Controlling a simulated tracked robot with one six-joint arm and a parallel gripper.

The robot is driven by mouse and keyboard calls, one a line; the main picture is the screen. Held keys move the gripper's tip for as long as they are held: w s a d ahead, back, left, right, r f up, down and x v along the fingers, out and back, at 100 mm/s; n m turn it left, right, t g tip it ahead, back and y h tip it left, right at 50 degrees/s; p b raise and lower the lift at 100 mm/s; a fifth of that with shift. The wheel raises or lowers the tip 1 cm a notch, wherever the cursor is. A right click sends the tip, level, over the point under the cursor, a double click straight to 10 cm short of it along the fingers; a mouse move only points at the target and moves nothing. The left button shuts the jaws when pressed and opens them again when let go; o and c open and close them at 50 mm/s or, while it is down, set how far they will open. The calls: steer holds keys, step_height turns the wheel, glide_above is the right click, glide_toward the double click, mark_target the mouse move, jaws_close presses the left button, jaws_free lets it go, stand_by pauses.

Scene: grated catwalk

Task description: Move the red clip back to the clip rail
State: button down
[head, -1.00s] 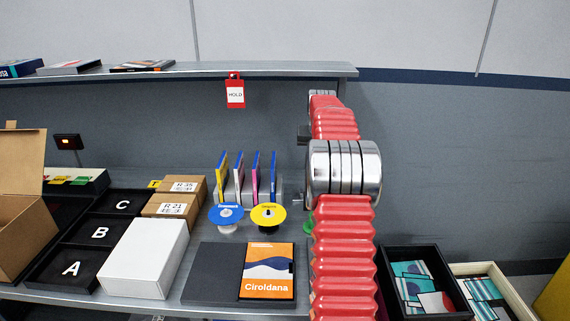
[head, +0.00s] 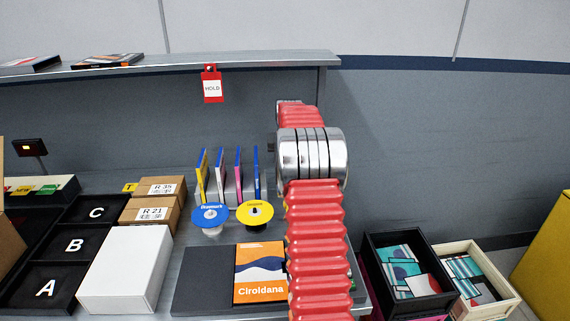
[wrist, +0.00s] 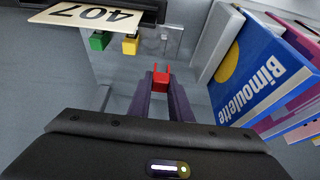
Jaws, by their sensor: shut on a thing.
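The small red clip (wrist: 160,77) is between the fingertips of my gripper (wrist: 160,86) in the wrist view. My gripper is shut on it. A green clip (wrist: 99,41) and a yellow clip (wrist: 130,45) sit along the edge of a dark bar (wrist: 150,8), apparently the clip rail, ahead of the red clip and to its left. The red clip is apart from them. A bare clear or grey fitting (wrist: 172,38) is right of the yellow clip. In the head view my arm hides the gripper and red clip.
A cream plate reading 407 (wrist: 95,15) is at the bar. In the head view, upright books (head: 222,175), two discs (head: 254,213) and an orange book (head: 260,270) are left of my arm.

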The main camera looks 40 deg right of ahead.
steer(key=shift+f, duration=2.3)
steer(key=shift+s, duration=0.1)
steer(key=shift+f, duration=0.35)
steer(key=shift+f, duration=1.05)
steer(key=shift+f, duration=0.1)
steer(key=c, duration=1.5)
jaws_free()
steer(key=shift+c, duration=0.2)
steer(key=shift+o, duration=0.7)
steer(key=shift+o, duration=1.4)
